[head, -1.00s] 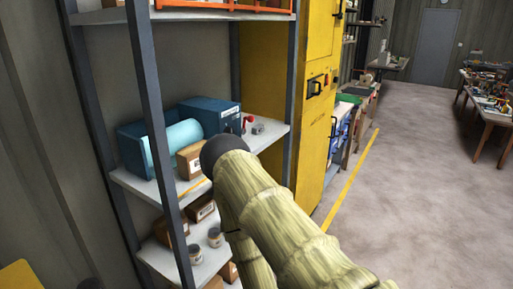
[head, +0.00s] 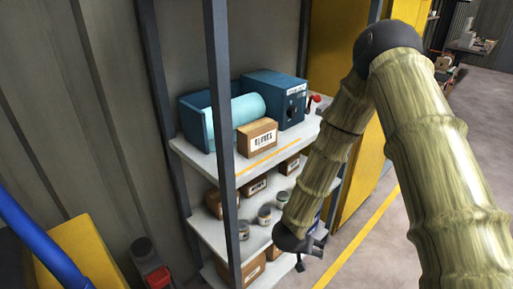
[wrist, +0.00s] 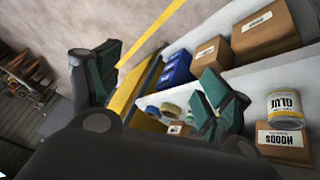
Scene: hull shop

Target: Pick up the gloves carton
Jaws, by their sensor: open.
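Several brown cartons stand on the grey shelves, and I cannot tell for sure which one is the gloves carton. One carton (head: 258,138) with a dark-lettered white label sits at the front of the upper shelf in the head view. In the wrist view a larger carton (wrist: 265,30) and a smaller carton (wrist: 212,54) have labels too small to read. Another carton (wrist: 285,143) there reads HOODS. My gripper (head: 312,256) is open and empty beside the lower shelf's right end; its spread fingers (wrist: 165,88) show in the wrist view.
A GLUE tin (wrist: 284,104) stands near the HOODS carton. Blue bins (wrist: 177,68) are on a shelf beyond. A blue crate and a light-blue roll (head: 235,110) share the upper shelf with a blue box (head: 288,99). A grey shelf post (head: 222,150) stands in front.

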